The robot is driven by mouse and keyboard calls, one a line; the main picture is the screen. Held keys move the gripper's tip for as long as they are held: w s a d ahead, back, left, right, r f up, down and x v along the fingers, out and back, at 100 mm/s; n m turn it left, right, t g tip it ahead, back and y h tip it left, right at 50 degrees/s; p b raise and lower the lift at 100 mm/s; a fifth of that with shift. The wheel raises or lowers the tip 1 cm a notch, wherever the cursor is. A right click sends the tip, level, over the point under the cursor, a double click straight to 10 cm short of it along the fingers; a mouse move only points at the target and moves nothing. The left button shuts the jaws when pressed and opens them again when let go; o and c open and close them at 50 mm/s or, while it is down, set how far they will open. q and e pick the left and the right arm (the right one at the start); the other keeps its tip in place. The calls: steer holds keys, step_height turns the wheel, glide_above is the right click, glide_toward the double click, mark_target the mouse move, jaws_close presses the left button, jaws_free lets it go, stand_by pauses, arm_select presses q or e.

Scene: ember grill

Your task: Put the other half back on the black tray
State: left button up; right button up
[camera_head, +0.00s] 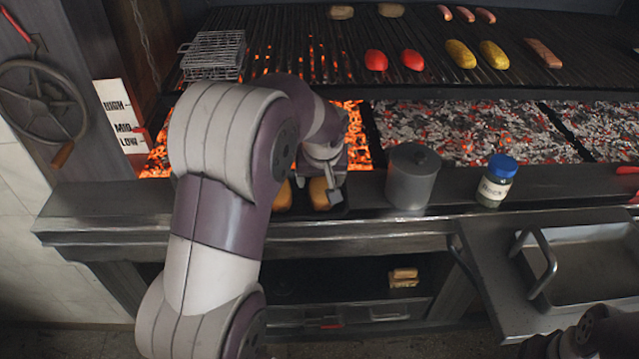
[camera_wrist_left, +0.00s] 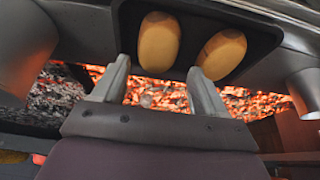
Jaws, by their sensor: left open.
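The black tray (camera_head: 341,211) sits on the ledge in front of the grill, partly hidden by my left arm. Two yellow-orange halves (camera_head: 318,194) lie on it. In the left wrist view, one half (camera_wrist_left: 159,42) and the other half (camera_wrist_left: 222,54) lie side by side on the dark tray (camera_wrist_left: 187,22), apart from each other. My left gripper (camera_head: 334,197) is over the tray in the head view. Its two fingers (camera_wrist_left: 155,85) are spread with nothing between them, and their tips are close to the halves. My right gripper is not clearly seen.
A grey lidded pot (camera_head: 412,178) stands right of the tray, with a blue-capped jar (camera_head: 496,181) beyond it. Glowing coals (camera_head: 470,133) lie behind the ledge. Red and yellow food (camera_head: 460,54) and a wire basket (camera_head: 213,55) are on the grate. A metal pan (camera_head: 590,270) is at right.

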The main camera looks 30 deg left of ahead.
arm_select(q)
steer(key=v, duration=0.6)
steer(key=s+d+f+m+g+h, duration=0.1)
steer(key=s+d+f+m, duration=0.2)
steer(key=s+d+f, duration=0.2)
steer(key=s+d+f+m+g+h, duration=0.1)
steer(key=s+d+f+m, duration=0.2)
steer(key=s, duration=0.8)
step_height(320, 180, down, 3)
steer(key=shift+s+d+r, duration=0.2)
steer(key=shift+s+d, duration=0.1)
steer(key=shift+d, duration=0.6)
step_height(320, 180, up, 9)
steer(key=p, duration=0.9)
steer(key=shift+f, duration=0.15)
